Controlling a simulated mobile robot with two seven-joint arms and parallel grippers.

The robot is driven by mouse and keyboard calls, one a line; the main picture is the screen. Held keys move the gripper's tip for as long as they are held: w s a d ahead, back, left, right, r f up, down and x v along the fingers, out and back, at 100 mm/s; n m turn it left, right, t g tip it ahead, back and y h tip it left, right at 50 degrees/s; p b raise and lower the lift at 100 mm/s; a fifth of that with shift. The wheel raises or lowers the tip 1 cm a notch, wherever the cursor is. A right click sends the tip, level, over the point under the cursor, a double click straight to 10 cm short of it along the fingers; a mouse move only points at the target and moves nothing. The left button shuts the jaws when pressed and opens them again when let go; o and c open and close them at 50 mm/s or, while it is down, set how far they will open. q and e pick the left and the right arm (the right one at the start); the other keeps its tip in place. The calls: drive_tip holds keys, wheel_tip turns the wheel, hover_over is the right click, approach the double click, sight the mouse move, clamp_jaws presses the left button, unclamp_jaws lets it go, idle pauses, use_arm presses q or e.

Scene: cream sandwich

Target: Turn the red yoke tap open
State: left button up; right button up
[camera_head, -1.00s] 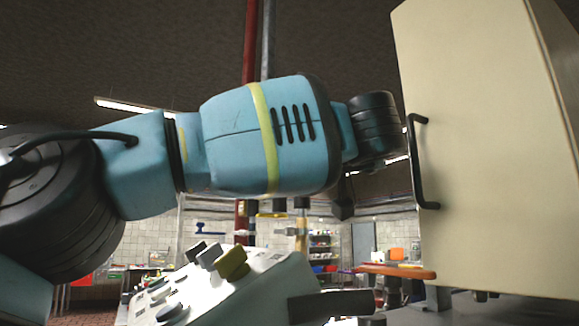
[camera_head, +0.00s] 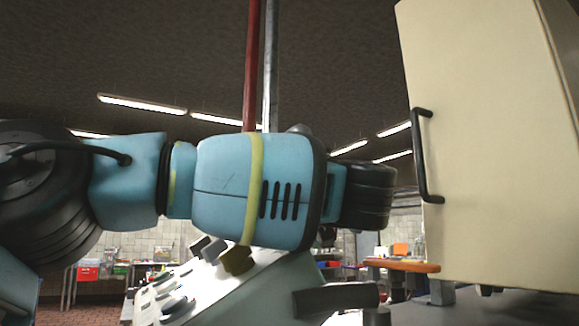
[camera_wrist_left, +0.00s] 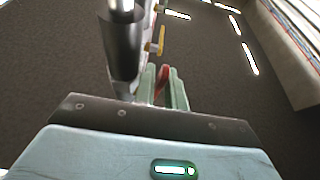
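My left arm (camera_head: 255,190) crosses the middle of the head view and hides its own gripper and the taps. In the left wrist view my left gripper (camera_wrist_left: 164,92) has its two pale fingers close together with a red piece between them, which looks like the red yoke tap (camera_wrist_left: 163,80). The fingers appear to press on it from both sides; the contact itself is small in the picture. A yellow tap handle (camera_wrist_left: 160,40) stands just beyond, beside a metal pipe (camera_wrist_left: 121,45).
A sloped white console (camera_head: 210,290) with knobs lies below my arm. A cream cabinet (camera_head: 490,150) with a black handle (camera_head: 420,155) stands close on the right. A red pipe (camera_head: 251,70) and a grey pipe (camera_head: 270,70) run up behind my arm.

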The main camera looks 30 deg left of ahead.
use_arm(q)
drive_tip(key=v, duration=0.7)
drive_tip(key=shift+s+d, duration=0.2)
drive_tip(key=shift+d, duration=0.15)
drive_tip(key=shift+o, duration=0.4)
drive_tip(key=shift+f, duration=0.15)
